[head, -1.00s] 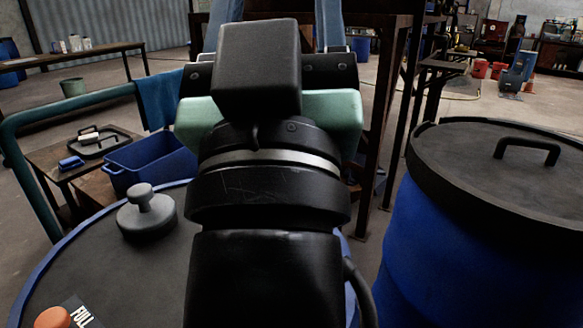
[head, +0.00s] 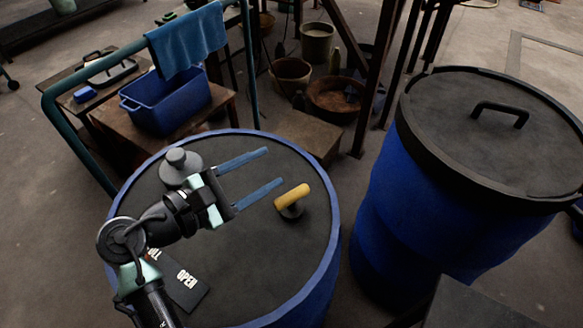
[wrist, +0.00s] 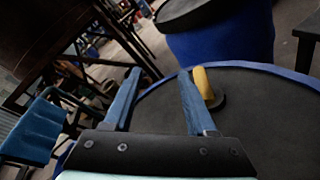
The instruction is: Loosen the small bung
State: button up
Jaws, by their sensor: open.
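Two stoppers stand on the dark lid of the blue vat (head: 262,265). One has a yellow crossbar handle (head: 292,196) on a small grey round base; the other is a wider grey bung (head: 182,165) with a knob. The yellow-handled one looks the smaller. My gripper (head: 275,166) is open and empty over the lid, with blue fingers pointing right. The yellow handle is just below the fingertips in the head view. In the wrist view the yellow handle (wrist: 201,82) shows beyond the right finger, outside the gap. The grey bung is partly behind my gripper.
A second blue drum (head: 390,215) with a handled black lid stands at right. A teal rail with a blue towel (head: 188,45), a blue bin (head: 165,100) and buckets lie behind. A dark lettered card (head: 180,283) lies on the lid near my arm.

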jog(key=s+a+r+n+h+p, duration=0.1)
jog(key=s+r+n+h+p, duration=0.15)
jog(key=s+n, duration=0.2)
jog(key=b, duration=0.3)
send_near(292, 194)
jog(key=shift+w+d+f+m+g+h, duration=0.25)
jog(key=shift+w+d+f+g+h, duration=0.2)
jog(key=shift+w+d+f, duration=0.6)
jog(key=x, duration=0.7)
jog(key=shift+w+r, duration=0.15)
jog(key=shift+r, duration=0.25)
grip_shut()
